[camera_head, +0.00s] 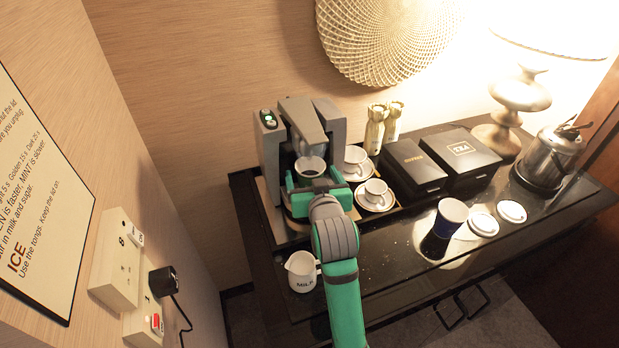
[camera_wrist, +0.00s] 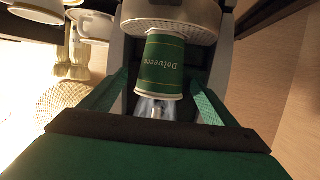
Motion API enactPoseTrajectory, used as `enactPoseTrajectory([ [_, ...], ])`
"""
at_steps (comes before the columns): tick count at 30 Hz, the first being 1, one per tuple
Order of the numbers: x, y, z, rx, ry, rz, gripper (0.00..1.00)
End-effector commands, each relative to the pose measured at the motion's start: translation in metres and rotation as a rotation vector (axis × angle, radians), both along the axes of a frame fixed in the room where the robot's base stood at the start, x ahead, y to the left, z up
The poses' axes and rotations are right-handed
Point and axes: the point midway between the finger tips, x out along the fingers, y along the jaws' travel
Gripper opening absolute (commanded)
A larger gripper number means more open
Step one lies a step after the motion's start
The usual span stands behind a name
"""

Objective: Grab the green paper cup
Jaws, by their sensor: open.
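The green paper cup (camera_head: 310,166) stands in the bay of the grey coffee machine (camera_head: 300,130). Its pale rim and dark inside show in the head view. In the wrist view the cup (camera_wrist: 163,66) is green with pale lettering, and the picture is upside down. My gripper (camera_head: 313,178) is open at the front of the machine, one green finger on each side of the cup. In the wrist view my gripper (camera_wrist: 160,80) shows a gap between each finger and the cup. The cup's lower part is hidden in the head view.
White cups on saucers (camera_head: 374,195) stand close to the right of my gripper. A white milk jug (camera_head: 301,271) stands near the front edge beside my arm. Black boxes (camera_head: 461,158), a blue-and-white cup (camera_head: 450,217) and a kettle (camera_head: 548,160) are further right.

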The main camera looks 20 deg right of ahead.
Motion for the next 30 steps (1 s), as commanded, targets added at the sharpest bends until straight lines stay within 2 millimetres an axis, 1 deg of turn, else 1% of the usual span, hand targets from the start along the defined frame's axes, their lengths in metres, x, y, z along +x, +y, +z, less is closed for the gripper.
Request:
enactPoseTrajectory([
  [1,0.0,0.0,0.0,0.0,0.0,0.001,0.79],
  [2,0.0,0.001,0.0,0.0,0.0,0.001,0.72],
  [3,0.0,0.001,0.0,0.0,0.0,0.001,0.62],
  [5,0.0,0.0,0.0,0.0,0.0,0.001,0.48],
  [6,0.0,0.0,0.0,0.0,0.0,0.0,0.38],
  [7,0.0,0.0,0.0,0.0,0.0,0.0,0.35],
  [8,0.0,0.001,0.0,0.0,0.0,0.001,0.35],
  [9,0.0,0.001,0.0,0.0,0.0,0.002,0.31],
  [19,0.001,0.006,0.001,-0.001,-0.001,0.009,0.31],
  [26,0.001,0.005,0.007,0.0,-0.001,0.006,0.31],
  [30,-0.002,0.013,0.007,-0.001,-0.001,0.005,0.31],
])
